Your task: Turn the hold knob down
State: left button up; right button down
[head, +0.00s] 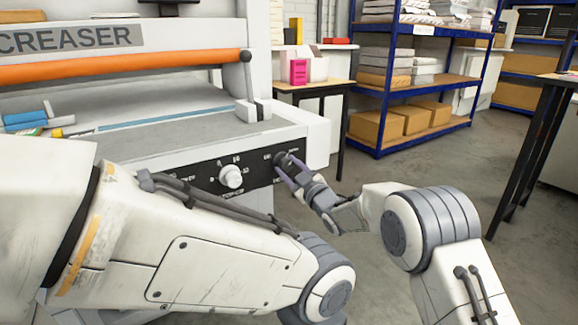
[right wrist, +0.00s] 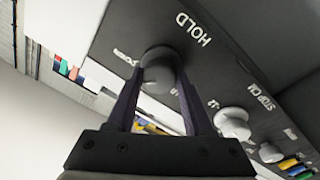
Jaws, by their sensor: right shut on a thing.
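The hold knob (right wrist: 160,66) is a round grey knob on the black control panel, with the word HOLD printed beside it in the right wrist view. In the head view it sits at the right end of the panel (head: 262,174), mostly covered by my gripper. My right gripper (head: 287,166) is shut on it. In the right wrist view its two dark fingers (right wrist: 157,82) lie on either side of the knob. The knob's pointer mark is not clear. My left gripper is out of view.
A white knob (head: 231,176) is left of the hold knob on the same panel. Above is the creaser's bed (head: 180,135) with an orange roller (head: 120,68) and a lever (head: 247,80). A blue shelf (head: 465,85) stands behind. Open floor (head: 400,168) lies to the right.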

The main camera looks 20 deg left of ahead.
jog(key=shift+d+m+h+p, duration=0.1)
jog(key=shift+m+h+p, duration=0.3)
jog(key=shift+m, duration=1.3)
jog(key=shift+c, duration=1.6)
grip_release()
jog(key=p+v, duration=0.1)
jog(key=v, duration=0.9)
jog(key=shift+s+f, duration=0.2)
jog(key=shift+f, duration=0.1)
jog(key=shift+d, duration=0.1)
